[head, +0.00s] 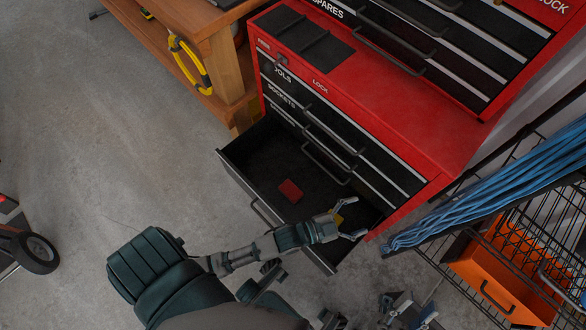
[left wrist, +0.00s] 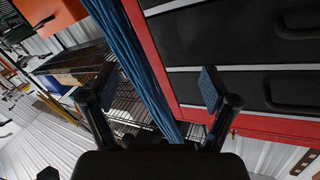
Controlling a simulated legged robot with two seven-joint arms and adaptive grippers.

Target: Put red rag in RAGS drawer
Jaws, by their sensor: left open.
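A small flat dark-red piece, which looks like the red rag (head: 290,191), lies on the black floor of the open bottom drawer (head: 237,176) of the red tool chest. The drawer's front label is not readable. My left gripper (head: 356,219) is over the right end of this drawer, open, to the right of the rag and apart from it. In the left wrist view its two fingers (left wrist: 153,90) are spread with nothing held between them; the rag is not seen there. My right gripper (head: 408,310) is at the bottom edge, partly cut off, and its jaws are unclear.
Shut drawers of the red chest (head: 420,125) rise behind the open one. A wire rack (head: 475,215) with blue hanging strands (head: 490,195) and an orange bin (head: 495,275) stands at right. A wooden bench (head: 225,60) is at upper left.

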